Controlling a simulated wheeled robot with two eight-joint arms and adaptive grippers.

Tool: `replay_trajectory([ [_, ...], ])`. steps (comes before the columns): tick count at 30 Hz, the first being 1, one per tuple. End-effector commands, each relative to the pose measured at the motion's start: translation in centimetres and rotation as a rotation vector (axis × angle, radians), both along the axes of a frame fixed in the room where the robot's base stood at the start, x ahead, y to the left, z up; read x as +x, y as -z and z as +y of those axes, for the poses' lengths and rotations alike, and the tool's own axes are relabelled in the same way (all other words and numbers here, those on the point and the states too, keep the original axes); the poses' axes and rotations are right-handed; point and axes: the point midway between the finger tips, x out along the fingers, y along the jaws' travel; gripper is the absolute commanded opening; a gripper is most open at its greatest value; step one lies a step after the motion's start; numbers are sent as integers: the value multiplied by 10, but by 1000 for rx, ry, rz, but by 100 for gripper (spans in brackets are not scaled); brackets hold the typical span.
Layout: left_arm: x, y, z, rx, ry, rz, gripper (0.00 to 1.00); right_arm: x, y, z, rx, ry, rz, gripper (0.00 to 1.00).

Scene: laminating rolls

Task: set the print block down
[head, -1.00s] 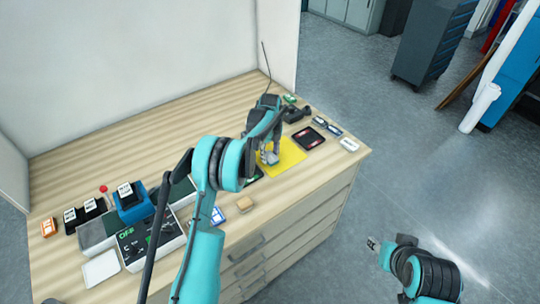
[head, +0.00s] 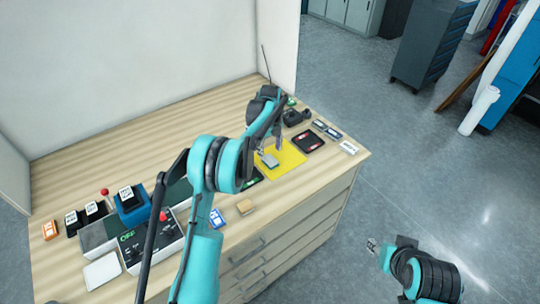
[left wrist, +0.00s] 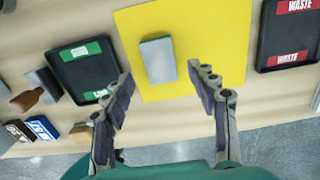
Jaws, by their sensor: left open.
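The print block (head: 269,161) is a small grey block standing on the yellow mat (head: 292,165). In the left wrist view the block (left wrist: 157,60) lies on the bare yellow mat (left wrist: 190,25), just beyond my left gripper's fingertips. My left gripper (head: 270,142) is open and empty, apart from the block; its spread fingers (left wrist: 165,82) show in the left wrist view. My right gripper (head: 372,246) is low at the right, away from the table, too small to tell open or shut.
A black tray with red WASTE labels (left wrist: 289,40) and a black tray with green labels (left wrist: 83,68) flank the mat. A machine with a control panel (head: 150,240) stands at the front left. The back of the tabletop (head: 130,140) is clear.

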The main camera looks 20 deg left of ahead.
Motion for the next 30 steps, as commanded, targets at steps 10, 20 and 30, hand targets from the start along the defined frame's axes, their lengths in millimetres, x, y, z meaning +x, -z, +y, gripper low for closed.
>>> replay_trajectory([
  [10,0,-65,0,0,0,0,58,0,-12,0,0,0,0,40],
  [20,-35,-124,-6,-7,-267,-76,58,0,-13,0,0,0,0,40],
  [30,-164,-202,-21,-147,-1040,-272,58,0,-13,0,0,0,0,40],
])
